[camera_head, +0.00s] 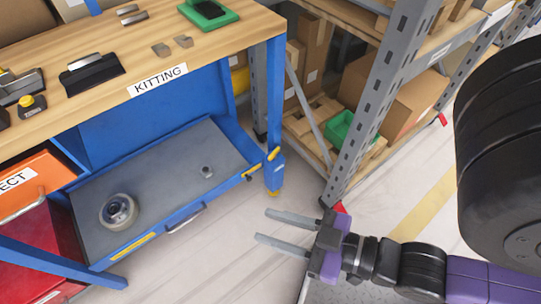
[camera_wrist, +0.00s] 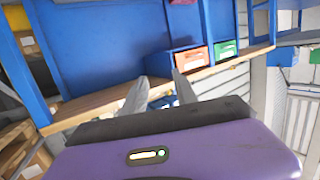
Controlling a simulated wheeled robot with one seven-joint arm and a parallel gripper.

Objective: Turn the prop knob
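I cannot tell for certain which thing is the prop knob. A small device with a yellow round top (camera_head: 30,104) sits at the left of the wooden bench top (camera_head: 110,98). In the wrist view my gripper (camera_wrist: 160,84) is also open, with nothing between the fingers.
A tape roll (camera_head: 118,212) lies in the drawer. A blue bench leg (camera_head: 274,120) stands between my gripper and the bench's right end. Grey shelving (camera_head: 372,105) with cartons rises behind. A green tray (camera_head: 208,13) is on the bench. Pale floor is clear left of my gripper.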

